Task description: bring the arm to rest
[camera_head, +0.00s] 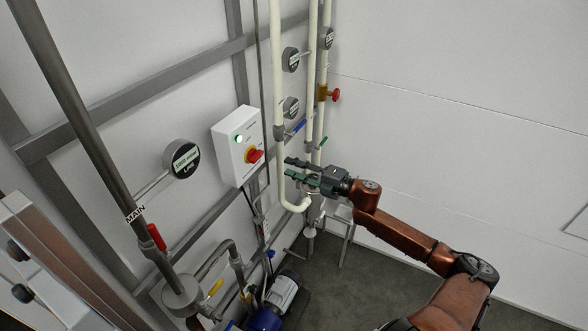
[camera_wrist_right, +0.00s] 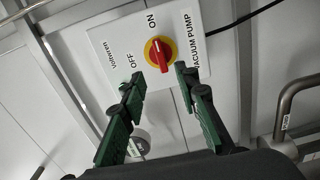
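My right gripper (camera_head: 290,169) is in front of the wall pipes in the head view, with its arm reaching in from the lower right. Its two green fingers are apart with nothing between them. In the right wrist view the open right gripper (camera_wrist_right: 157,78) points toward the vacuum pump switch box (camera_wrist_right: 103,42). The red rotary knob (camera_wrist_right: 161,54) on its yellow base shows beyond the fingertips, with its handle lined up roughly toward the ON label. In the head view a gap separates the fingertips from the white switch box (camera_head: 226,150). My left gripper is not in view.
Cream vertical pipes (camera_head: 279,90) run close to the right gripper. A red valve handle (camera_head: 334,95) is above it. A green lamp (camera_head: 239,139) glows on the box. A blue pump (camera_head: 265,318) stands below. The white wall at right (camera_head: 450,150) is bare.

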